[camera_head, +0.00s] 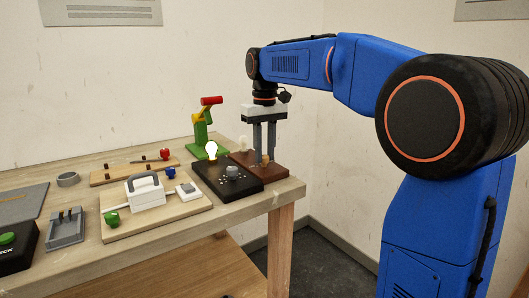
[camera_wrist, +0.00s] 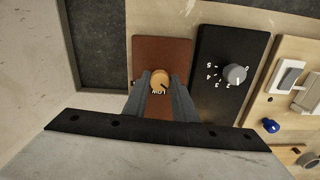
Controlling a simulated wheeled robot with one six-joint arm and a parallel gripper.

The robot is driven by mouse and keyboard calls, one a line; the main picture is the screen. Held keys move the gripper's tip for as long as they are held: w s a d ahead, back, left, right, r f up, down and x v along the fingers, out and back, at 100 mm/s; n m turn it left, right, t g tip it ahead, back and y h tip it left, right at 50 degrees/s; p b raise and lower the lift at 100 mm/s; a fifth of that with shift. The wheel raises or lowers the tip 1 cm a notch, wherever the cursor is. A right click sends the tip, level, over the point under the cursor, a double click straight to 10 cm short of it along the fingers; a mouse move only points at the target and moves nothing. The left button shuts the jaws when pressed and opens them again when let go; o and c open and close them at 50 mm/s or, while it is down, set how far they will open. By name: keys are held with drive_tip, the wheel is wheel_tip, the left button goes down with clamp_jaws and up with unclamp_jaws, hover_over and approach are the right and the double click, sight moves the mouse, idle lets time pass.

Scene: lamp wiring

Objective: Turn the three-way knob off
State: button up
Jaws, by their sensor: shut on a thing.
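The three-way knob is a small tan knob (camera_wrist: 160,80) on a reddish-brown base (camera_wrist: 160,50) in the wrist view. A label reading "LOW" shows upside down beside it. In the head view the brown base (camera_head: 275,174) is at the table's right end, with the knob (camera_head: 265,160) between the fingertips. My gripper (camera_head: 264,152) points straight down; in the wrist view its fingers (camera_wrist: 160,88) sit on both sides of the knob, shut on it. An unlit pale bulb (camera_head: 243,143) stands at the back of this base.
A black base (camera_head: 213,188) with a grey numbered dial (camera_wrist: 234,75) and a lit bulb (camera_head: 211,150) stands close beside. A green stand with a red top (camera_head: 201,135) is behind. A board with a white switch box (camera_head: 147,192) lies to the left.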

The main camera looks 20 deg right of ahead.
sight(265, 156)
drive_tip(key=shift+n, duration=0.4)
drive_tip(key=o, duration=1)
drive_tip(key=shift+o, duration=0.2)
wheel_tip(265, 156, up, 18)
drive_tip(key=shift+f, duration=0.25)
drive_tip(key=s+d+f+m+t, duration=0.1)
drive_tip(key=s+d+f+t, duration=0.1)
drive_tip(key=s+f, duration=1.4)
drive_tip(key=s+d+f+m+t, duration=0.2)
drive_tip(key=s+d+f, duration=0.3)
drive_tip(key=s+f, duration=1.2)
wheel_tip(265, 156, down, 4)
drive_tip(key=shift+s+r+m+t, duration=0.1)
drive_tip(key=shift+s+m+t, duration=0.1)
drive_tip(key=shift+m+t, duration=0.15)
